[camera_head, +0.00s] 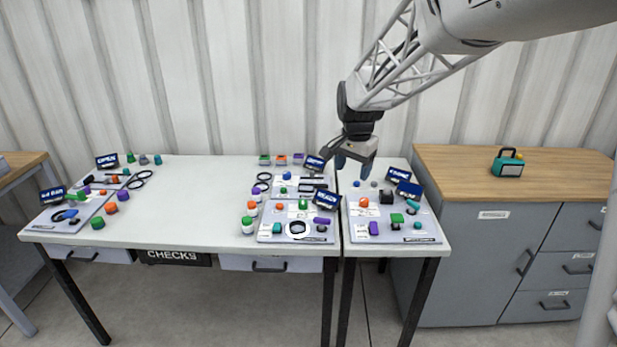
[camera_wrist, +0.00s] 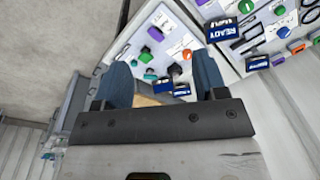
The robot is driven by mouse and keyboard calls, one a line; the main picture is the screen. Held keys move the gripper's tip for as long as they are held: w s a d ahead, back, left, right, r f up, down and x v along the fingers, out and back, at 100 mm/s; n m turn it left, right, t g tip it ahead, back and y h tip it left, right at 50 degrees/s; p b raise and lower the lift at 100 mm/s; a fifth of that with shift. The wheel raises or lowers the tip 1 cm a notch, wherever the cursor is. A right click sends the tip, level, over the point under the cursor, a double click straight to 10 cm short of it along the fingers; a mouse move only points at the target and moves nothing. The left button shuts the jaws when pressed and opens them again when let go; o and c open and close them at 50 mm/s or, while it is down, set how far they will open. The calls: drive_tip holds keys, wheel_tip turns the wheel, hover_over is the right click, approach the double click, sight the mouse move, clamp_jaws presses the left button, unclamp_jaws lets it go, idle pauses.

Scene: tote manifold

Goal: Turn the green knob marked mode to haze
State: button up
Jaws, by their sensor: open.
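A right-hand panel (camera_head: 425,232) on the table carries several coloured knobs and blocks. A green knob (camera_head: 397,218) sits near its middle front; a green one also shows on a panel in the wrist view (camera_wrist: 146,54). Another green knob (camera_head: 303,204) is on the middle panel (camera_head: 268,237). The labels are too small to read, so I cannot tell which knob is marked mode or where haze lies. My gripper (camera_head: 353,167) is open, with blue fingers, above the back of the table, behind and left of the right-hand panel's green knob. In the wrist view my gripper (camera_wrist: 162,76) has nothing held between its fingers.
Dark display signs stand on the panels, including one reading READY (camera_head: 326,199). An orange knob (camera_head: 364,202), a purple block (camera_head: 374,228) and a teal piece (camera_head: 413,203) surround the right panel's green knob. A wooden-topped cabinet (camera_head: 470,160) stands right. The white table's centre (camera_head: 195,200) is clear.

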drive_tip(key=w+a+f+m, duration=0.1)
drive_tip(key=w+a+f, duration=0.25)
drive_tip(key=w, duration=0.35)
drive_tip(key=w+a+f+m, duration=0.1)
drive_tip(key=w+a+f, duration=0.2)
drive_tip(key=w+f, duration=0.25)
drive_tip(key=m+g, duration=0.1)
drive_tip(key=m, duration=0.2)
hover_over(303, 202)
drive_tip(key=f, duration=1.1)
drive_tip(key=shift+s+d+f, duration=0.1)
drive_tip(key=shift+d+f, duration=0.1)
drive_tip(key=shift+f, duration=0.15)
drive_tip(key=shift+w+a+f, duration=0.2)
drive_tip(key=shift+w+f, duration=0.1)
drive_tip(key=shift+f, duration=0.15)
drive_tip(key=shift+f, duration=3.9)
drive_tip(key=shift+c, duration=0.4)
